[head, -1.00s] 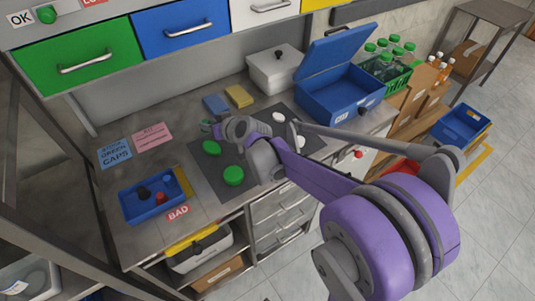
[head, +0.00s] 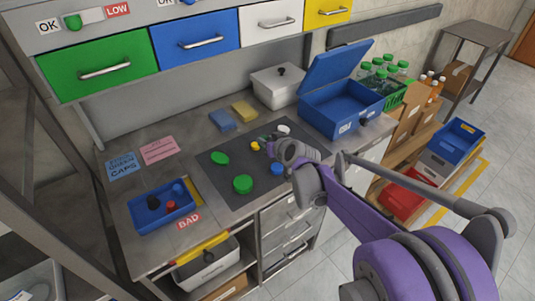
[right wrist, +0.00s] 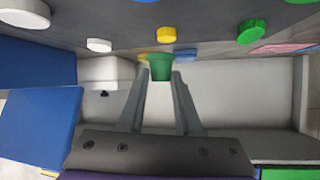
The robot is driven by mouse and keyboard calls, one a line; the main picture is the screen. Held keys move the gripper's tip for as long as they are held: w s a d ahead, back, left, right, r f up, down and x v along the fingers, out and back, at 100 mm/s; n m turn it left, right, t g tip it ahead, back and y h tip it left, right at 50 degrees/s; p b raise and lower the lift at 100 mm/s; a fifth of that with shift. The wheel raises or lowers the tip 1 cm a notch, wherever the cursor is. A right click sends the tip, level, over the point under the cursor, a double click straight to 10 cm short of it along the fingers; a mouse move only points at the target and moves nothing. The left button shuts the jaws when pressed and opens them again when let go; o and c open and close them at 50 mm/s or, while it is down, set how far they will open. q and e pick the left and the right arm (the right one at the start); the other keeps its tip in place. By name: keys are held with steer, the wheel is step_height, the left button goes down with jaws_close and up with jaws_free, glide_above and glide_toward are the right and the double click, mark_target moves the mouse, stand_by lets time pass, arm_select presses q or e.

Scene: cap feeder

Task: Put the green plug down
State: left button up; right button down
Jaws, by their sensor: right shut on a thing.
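My right gripper (right wrist: 160,75) is shut on the green plug (right wrist: 160,66), a small tapered piece held at the fingertips in the right wrist view. In the head view my right gripper (head: 270,145) is over the back middle of the dark mat (head: 215,177), close to a yellow cap (head: 255,146); the plug is too small there to make out well. The gap between plug and mat cannot be told. My left gripper is not in view.
Green caps (head: 243,184), a blue cap (head: 277,168) and a white cap (head: 284,130) lie on the mat. A blue tray (head: 139,222) with dark and red pieces stands left. An open blue box (head: 330,118) and a white lidded box (head: 270,92) stand behind right.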

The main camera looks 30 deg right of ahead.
mark_target(267, 159)
steer(key=shift+f+b, duration=0.35)
steer(key=shift+f, duration=1.95)
steer(key=shift+a, duration=0.1)
steer(key=shift+f, duration=0.15)
steer(key=c, duration=0.6)
jaws_free()
